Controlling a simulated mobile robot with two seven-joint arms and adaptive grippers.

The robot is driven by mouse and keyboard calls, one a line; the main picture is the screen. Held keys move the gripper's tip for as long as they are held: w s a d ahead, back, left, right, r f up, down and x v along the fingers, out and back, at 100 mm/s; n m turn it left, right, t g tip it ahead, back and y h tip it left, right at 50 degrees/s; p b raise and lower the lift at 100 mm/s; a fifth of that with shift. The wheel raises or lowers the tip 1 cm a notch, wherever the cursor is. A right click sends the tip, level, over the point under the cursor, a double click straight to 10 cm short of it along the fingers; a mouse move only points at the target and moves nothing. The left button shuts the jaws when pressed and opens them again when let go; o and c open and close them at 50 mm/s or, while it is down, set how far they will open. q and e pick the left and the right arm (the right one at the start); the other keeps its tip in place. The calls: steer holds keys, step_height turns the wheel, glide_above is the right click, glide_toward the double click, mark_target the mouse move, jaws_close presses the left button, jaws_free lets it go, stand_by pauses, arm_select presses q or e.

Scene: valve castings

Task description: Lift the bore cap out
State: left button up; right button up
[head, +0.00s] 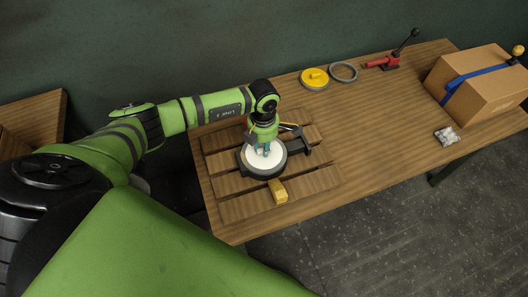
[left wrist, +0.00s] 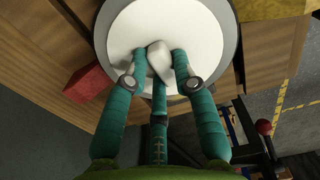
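The bore cap (head: 265,157) is a white round disc with a pale knob (left wrist: 158,60) at its middle. It lies in the dark round casting (head: 245,165) on a slatted wooden board, and the casting's grey rim (left wrist: 232,50) shows around it in the left wrist view. I cannot tell whether the cap is raised. My left gripper (head: 265,149) is over the cap from above. In the left wrist view its teal fingers (left wrist: 155,75) close in around the knob, seemingly touching it. My right gripper is not in view.
A yellow block (head: 278,191) lies at the casting's front; a red block (left wrist: 88,85) shows in the left wrist view. A black clamp (head: 300,145) stands right of the casting. A yellow disc (head: 314,78), grey ring (head: 343,72) and carton (head: 485,80) stand farther off. The table's middle is clear.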

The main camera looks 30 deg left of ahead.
arm_select(q)
steer(key=shift+s, duration=0.1)
steer(key=shift+r+b, duration=0.35)
steer(key=shift+r, duration=0.25)
step_height(320, 180, up, 3)
steer(key=shift+f+b, duration=0.15)
steer(key=shift+b, duration=0.5)
steer(key=shift+s+d+r+b, duration=0.5)
steer(key=shift+s+d+r, duration=0.55)
steer(key=shift+d, duration=0.65)
steer(key=shift+s+d+r+b, duration=0.55)
steer(key=shift+s+d+r, duration=0.25)
steer(key=shift+d+r, duration=0.75)
steer(key=shift+s+d+r+b, duration=0.5)
steer(key=shift+s+d+r, duration=0.45)
steer(key=shift+d, duration=0.95)
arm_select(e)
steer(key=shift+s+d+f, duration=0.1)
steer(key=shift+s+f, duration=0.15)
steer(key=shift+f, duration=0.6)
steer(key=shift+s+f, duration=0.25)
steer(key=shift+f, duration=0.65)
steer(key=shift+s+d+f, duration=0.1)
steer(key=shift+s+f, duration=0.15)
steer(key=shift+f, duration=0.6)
arm_select(q)
steer(key=shift+w, duration=0.15)
